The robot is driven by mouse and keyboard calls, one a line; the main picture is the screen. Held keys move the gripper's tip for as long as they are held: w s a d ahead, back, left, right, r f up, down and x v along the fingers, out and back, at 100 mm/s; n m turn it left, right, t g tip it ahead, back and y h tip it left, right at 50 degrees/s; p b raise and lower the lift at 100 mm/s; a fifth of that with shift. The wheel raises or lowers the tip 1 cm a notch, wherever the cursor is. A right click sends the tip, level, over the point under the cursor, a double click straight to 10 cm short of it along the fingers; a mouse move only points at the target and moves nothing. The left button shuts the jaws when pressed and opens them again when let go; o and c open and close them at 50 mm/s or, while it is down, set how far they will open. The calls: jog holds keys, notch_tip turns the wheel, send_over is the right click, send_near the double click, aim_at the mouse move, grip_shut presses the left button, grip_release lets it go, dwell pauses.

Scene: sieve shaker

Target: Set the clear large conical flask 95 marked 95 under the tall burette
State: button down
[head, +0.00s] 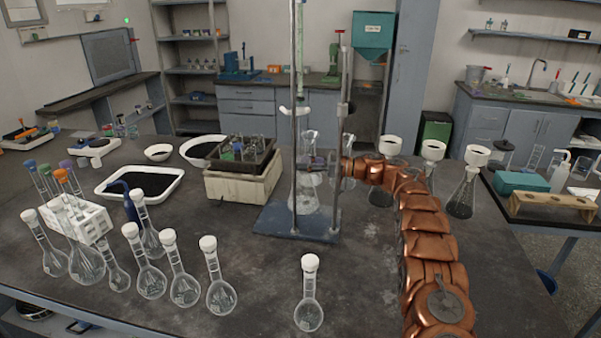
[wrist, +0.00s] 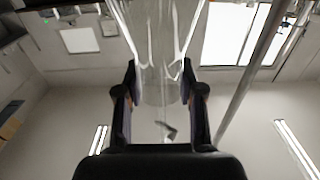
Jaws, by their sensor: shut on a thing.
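The tall burette (head: 299,50) hangs upright on a stand with a blue base plate (head: 310,225) in the middle of the head view. A clear conical flask (head: 303,200) shows at the stand, low below the burette, partly behind the rods. My gripper (head: 318,165) reaches in from the right at the height of its neck. In the wrist view, my gripper (wrist: 160,95) has its dark fingers on both sides of clear glass (wrist: 158,55), shut on it. I cannot read a 95 mark, nor tell whether the flask touches the base.
The stand's rods (head: 337,190) are close to my gripper. White-capped conical flasks (head: 462,195) stand to the right. Several stoppered flasks (head: 221,292) stand at the front left.

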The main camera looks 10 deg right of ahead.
aim_at(301, 172)
jog(key=shift+w+a, duration=0.2)
jog(key=shift+a, duration=0.45)
jog(key=shift+f+p, duration=0.55)
jog(key=shift+f, duration=1.35)
jog(key=c, duration=0.7)
grip_release()
jog(key=shift+d, duration=0.1)
jog(key=b+v, duration=0.2)
jog(key=v, duration=1)
jog(key=shift+b, duration=0.35)
jog(key=shift+w+r, duration=0.1)
jog(key=shift+r, duration=0.1)
